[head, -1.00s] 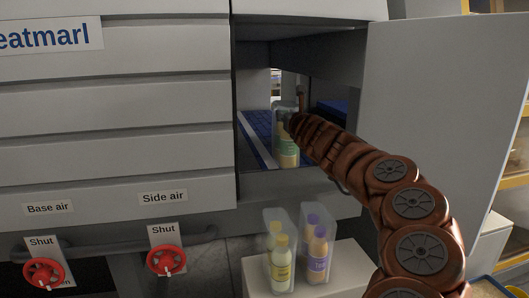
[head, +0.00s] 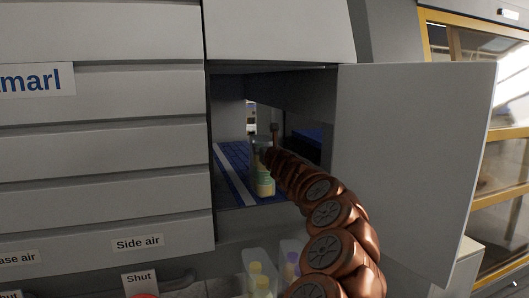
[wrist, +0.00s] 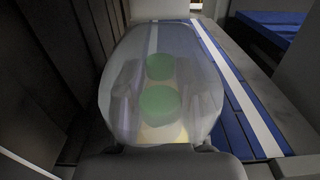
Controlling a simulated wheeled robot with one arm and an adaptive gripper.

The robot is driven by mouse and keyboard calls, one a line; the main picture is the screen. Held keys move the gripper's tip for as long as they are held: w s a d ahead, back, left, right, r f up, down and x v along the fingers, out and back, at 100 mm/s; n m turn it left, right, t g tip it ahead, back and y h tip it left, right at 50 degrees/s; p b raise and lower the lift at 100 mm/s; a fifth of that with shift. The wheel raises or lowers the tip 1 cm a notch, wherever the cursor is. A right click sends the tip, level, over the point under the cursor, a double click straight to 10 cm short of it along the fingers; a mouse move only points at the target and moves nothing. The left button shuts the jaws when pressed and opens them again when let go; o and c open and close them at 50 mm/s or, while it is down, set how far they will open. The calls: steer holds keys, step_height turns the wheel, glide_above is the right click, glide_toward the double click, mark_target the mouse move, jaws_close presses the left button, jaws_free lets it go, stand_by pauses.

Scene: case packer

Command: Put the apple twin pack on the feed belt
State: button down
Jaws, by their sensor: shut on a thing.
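The apple twin pack (head: 264,182), clear wrap around bottles with green caps, is inside the open machine compartment. The wrist view shows the wrap (wrist: 160,55) from above with two green caps, upright or nearly so. My gripper (head: 267,152) is shut on the top of the pack; its fingers (wrist: 160,148) show at the bottom of the wrist view. The blue feed belt (head: 231,158) with a white stripe runs under and beside the pack, and also shows in the wrist view (wrist: 222,95). I cannot tell whether the pack's base touches the belt.
The compartment's open door (head: 415,170) stands to the right of my arm. Dark slatted walls (wrist: 60,60) lie close left of the pack. Below the opening, twin packs with yellow caps (head: 258,275) and purple caps (head: 291,260) stand side by side.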

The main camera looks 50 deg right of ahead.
steer(key=shift+w+d+p, duration=0.3)
steer(key=shift+w+d, duration=0.15)
steer(key=shift+d, duration=0.25)
steer(key=shift+w+d+f+p, duration=0.1)
steer(key=shift+w+d+p, duration=0.2)
steer(key=shift+w+d, duration=0.15)
steer(key=shift+w+d+p, duration=0.3)
steer(key=shift+d+p, duration=0.05)
steer(key=shift+d, duration=0.25)
steer(key=shift+w+d+f+p, duration=0.15)
steer(key=shift+w+d+p, duration=0.45)
steer(key=shift+w+d, duration=0.25)
steer(key=shift+w+d+f+p, duration=0.1)
steer(key=shift+w+d+p, duration=0.5)
steer(key=shift+d, duration=0.3)
steer(key=shift+f, duration=1.75)
